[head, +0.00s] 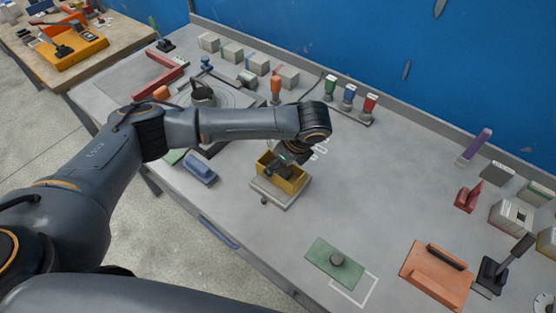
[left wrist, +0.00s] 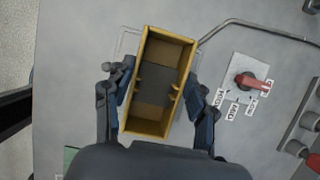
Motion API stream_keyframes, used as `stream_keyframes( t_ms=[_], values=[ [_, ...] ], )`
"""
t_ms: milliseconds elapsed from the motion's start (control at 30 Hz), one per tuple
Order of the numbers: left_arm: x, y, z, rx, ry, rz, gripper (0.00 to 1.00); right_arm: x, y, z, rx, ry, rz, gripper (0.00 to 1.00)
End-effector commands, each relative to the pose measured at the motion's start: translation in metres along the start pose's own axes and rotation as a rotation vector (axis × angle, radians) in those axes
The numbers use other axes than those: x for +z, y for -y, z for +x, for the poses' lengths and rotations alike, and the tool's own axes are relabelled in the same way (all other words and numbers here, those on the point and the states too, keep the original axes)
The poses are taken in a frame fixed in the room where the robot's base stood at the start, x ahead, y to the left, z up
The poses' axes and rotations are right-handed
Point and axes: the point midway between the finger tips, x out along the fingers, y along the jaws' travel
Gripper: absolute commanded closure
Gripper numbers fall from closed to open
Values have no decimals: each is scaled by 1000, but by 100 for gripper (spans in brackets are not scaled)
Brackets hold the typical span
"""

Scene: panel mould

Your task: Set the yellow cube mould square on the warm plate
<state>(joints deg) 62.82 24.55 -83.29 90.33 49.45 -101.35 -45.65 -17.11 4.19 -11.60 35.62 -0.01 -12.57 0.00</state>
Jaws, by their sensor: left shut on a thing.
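The yellow mould (head: 293,186) is an open-topped box near the middle of the bench in the head view. It is over the pale grey warm plate (head: 267,192), whose near edge shows below it. My left gripper (head: 280,166) is shut on the mould from above. In the left wrist view the gripper (left wrist: 158,98) has a finger against each long side of the mould (left wrist: 178,48). There the mould looks turned relative to the plate's edge (left wrist: 126,42). I cannot tell whether it touches the plate. A dark grey patch shows inside it. My right gripper is not in view.
A red-handled switch (left wrist: 252,82) with labels is right of the mould in the left wrist view. A blue block (head: 201,169) lies left of the plate. A green plate (head: 325,257) with a knob and an orange float (head: 438,277) lie nearer. Bare bench is around the plate's right.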

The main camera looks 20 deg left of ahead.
Motion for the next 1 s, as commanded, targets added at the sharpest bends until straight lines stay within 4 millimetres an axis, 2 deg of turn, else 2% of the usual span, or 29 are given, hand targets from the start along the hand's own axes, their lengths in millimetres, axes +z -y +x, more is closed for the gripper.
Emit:
stream_keyframes(
  t_ms=[267,300,400,767,867,1000],
  values=[
    [-1,0,1,-1,0,-1,82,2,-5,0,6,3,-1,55],
    [-1,0,2,-1,0,0,40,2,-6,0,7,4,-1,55],
    [-1,0,2,-1,0,0,21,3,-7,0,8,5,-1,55],
    [0,0,0,-2,0,-1,21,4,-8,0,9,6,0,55],
    [-1,1,-9,-4,-1,0,21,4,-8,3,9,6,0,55],
    [-1,2,-34,-6,-2,0,21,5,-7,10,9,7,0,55]
  ],
)
